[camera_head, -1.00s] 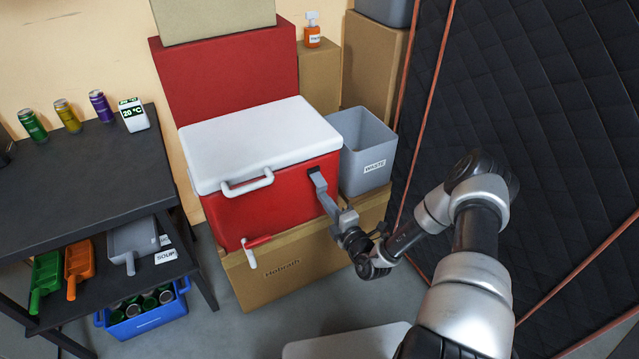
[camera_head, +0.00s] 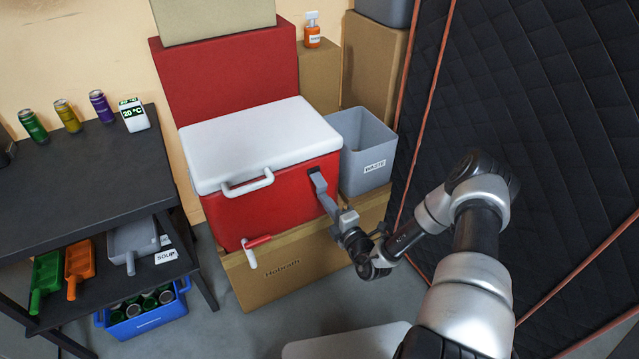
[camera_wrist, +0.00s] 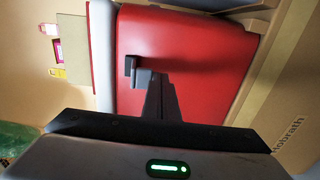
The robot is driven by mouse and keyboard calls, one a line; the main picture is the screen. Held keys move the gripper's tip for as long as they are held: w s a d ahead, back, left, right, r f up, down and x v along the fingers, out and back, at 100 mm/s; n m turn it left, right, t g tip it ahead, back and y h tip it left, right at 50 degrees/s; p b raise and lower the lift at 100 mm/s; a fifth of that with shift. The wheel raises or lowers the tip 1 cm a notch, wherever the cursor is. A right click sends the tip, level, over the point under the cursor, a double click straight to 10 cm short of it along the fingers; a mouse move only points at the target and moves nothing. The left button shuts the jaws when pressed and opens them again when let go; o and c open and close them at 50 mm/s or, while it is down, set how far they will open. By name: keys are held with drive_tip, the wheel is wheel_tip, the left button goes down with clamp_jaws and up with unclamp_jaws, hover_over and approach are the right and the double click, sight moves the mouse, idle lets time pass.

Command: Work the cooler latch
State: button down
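The red cooler (camera_head: 265,205) with a closed white lid (camera_head: 250,140) stands on a cardboard box; its red front also shows in the wrist view (camera_wrist: 200,40). A small dark grey latch (camera_head: 316,177) sits on the front near the right end, just below the lid; it also shows in the wrist view (camera_wrist: 130,70). My gripper (camera_head: 325,196) reaches to it from the lower right. In the wrist view its fingers (camera_wrist: 150,82) look closed together, with their tips at the latch. They partly hide it, and I cannot tell whether they touch it.
A white handle (camera_head: 247,184) is on the lid's front edge, and a red and white tap (camera_head: 252,250) is low on the cooler. A grey waste bin (camera_head: 370,150) stands close on the right, before a black quilted wall (camera_head: 520,110). A dark table (camera_head: 80,180) is at left.

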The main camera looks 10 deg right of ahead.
sight(323, 188)
drive_tip(key=shift+s+d+r+p, duration=0.15)
drive_tip(key=shift+s+r+p, duration=0.3)
drive_tip(key=shift+r+p, duration=0.1)
drive_tip(key=shift+r, duration=0.1)
drive_tip(key=shift+s+d+r+p, duration=0.15)
drive_tip(key=shift+s+r+p, duration=0.25)
drive_tip(key=shift+r+p, duration=0.15)
drive_tip(key=shift+f, duration=0.1)
drive_tip(key=shift+r, duration=0.2)
drive_tip(key=shift+s+d+r+p, duration=0.1)
drive_tip(key=shift+s+r+p, duration=0.2)
drive_tip(key=shift+r+p, duration=0.35)
drive_tip(key=shift+f, duration=0.15)
